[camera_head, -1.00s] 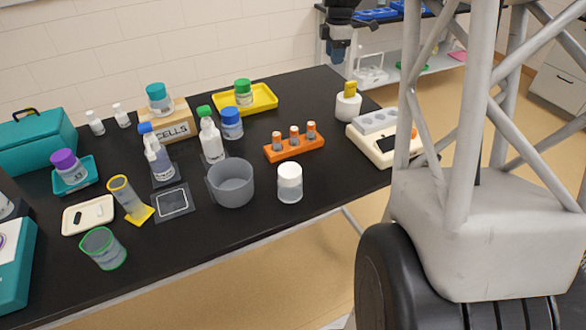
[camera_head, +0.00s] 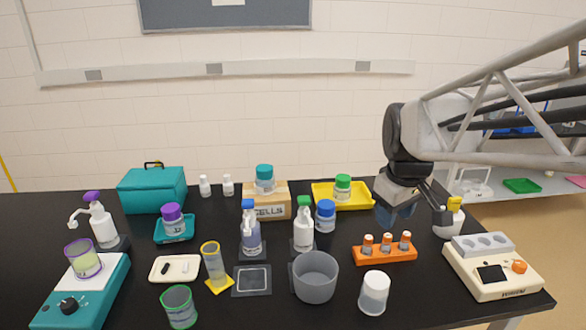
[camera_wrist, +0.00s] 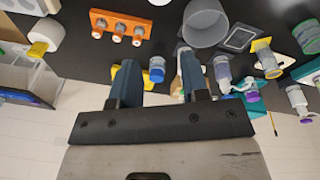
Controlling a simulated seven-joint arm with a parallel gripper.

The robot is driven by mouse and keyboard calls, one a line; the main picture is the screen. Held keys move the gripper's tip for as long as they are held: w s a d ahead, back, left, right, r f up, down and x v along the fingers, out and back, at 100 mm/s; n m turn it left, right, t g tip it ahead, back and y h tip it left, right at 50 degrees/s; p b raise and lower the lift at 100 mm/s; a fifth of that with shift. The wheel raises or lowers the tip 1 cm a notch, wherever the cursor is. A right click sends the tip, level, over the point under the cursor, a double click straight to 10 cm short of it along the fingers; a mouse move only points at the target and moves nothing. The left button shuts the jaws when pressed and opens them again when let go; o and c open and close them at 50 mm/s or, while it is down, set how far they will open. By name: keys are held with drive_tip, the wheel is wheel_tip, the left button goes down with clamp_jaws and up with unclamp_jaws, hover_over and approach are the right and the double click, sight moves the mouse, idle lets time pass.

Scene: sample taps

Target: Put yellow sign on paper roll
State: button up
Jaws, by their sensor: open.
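A short white paper roll (camera_head: 445,228) stands at the right of the black table, in front of the table's back right corner. A small yellow piece (camera_head: 455,203), which looks like the yellow sign, sits at its top. In the wrist view the roll (camera_wrist: 49,33) and the yellow piece (camera_wrist: 37,50) show at the upper left, clear of the fingers. My gripper (camera_head: 413,212) is open, above the table just left of the roll in the head view. In the wrist view my gripper (camera_wrist: 159,62) has its fingers apart with nothing held.
An orange rack (camera_head: 385,254) with several tubes stands in front of my gripper. A cream device (camera_head: 500,285) is at the front right. A yellow tray (camera_head: 352,202) with a green-capped jar (camera_head: 342,188) is behind. Bottles and a grey pot (camera_head: 314,280) fill the middle.

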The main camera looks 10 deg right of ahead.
drive_tip(key=s+a+f+m, duration=0.2)
drive_tip(key=s+a, duration=0.1)
drive_tip(key=s, duration=0.4)
drive_tip(key=s+a+f+m, duration=0.2)
drive_tip(key=s+a+m, duration=0.1)
drive_tip(key=s, duration=0.4)
drive_tip(key=shift+a+f+t, duration=0.25)
drive_tip(key=shift+f+t, duration=0.05)
